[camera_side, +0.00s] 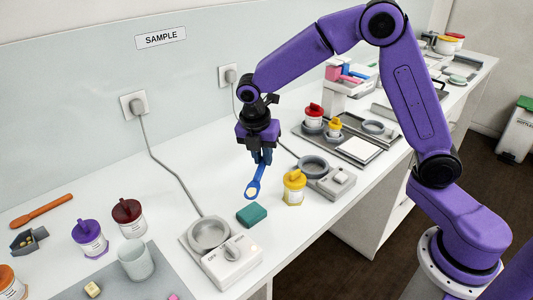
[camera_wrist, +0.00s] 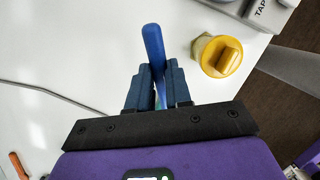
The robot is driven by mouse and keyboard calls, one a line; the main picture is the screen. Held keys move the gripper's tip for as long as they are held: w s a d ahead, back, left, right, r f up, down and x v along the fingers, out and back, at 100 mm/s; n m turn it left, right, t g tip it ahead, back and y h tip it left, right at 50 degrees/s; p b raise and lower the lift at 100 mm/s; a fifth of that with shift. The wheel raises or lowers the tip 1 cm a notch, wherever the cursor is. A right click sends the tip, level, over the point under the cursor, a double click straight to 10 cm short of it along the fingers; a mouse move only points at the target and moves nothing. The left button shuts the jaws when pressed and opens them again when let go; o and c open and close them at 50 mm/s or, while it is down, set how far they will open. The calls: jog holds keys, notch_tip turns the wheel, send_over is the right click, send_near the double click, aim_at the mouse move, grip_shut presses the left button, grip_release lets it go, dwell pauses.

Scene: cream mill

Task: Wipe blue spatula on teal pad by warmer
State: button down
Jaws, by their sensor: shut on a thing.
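My gripper (camera_side: 262,157) is shut on the blue spatula (camera_side: 254,184) and holds it above the white counter. The spatula hangs steeply down in the side view, and its rounded lower end carries a pale cream patch. In the wrist view the blue handle (camera_wrist: 154,45) stands out between my fingers (camera_wrist: 158,85). The teal pad (camera_side: 252,214) lies on the counter just below and in front of the spatula, apart from it. The warmer (camera_side: 232,262), a white unit with a dial and a round grey well, stands at the pad's lower left.
A yellow-lidded jar (camera_side: 294,187) stands close right of the spatula; it also shows in the wrist view (camera_wrist: 217,55). A second round-welled device (camera_side: 328,177) is behind it. A grey cable (camera_side: 165,165) runs down to the warmer. Purple (camera_side: 89,238) and dark red (camera_side: 129,218) lidded jars stand left.

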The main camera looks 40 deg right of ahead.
jog(key=shift+a+x, duration=0.2)
jog(key=shift+x, duration=0.7)
jog(key=shift+a+x, duration=0.2)
jog(key=shift+x, duration=0.75)
jog(key=shift+s+f, duration=0.15)
jog(key=shift+f, duration=0.45)
jog(key=shift+w+d, duration=0.45)
jog(key=shift+d, duration=0.25)
jog(key=shift+a, duration=0.1)
jog(key=shift+s+a, duration=0.4)
jog(key=shift+a, duration=0.2)
jog(key=shift+d, duration=0.1)
jog(key=shift+w+d, duration=0.35)
jog(key=shift+d, duration=0.2)
jog(key=shift+a, duration=0.1)
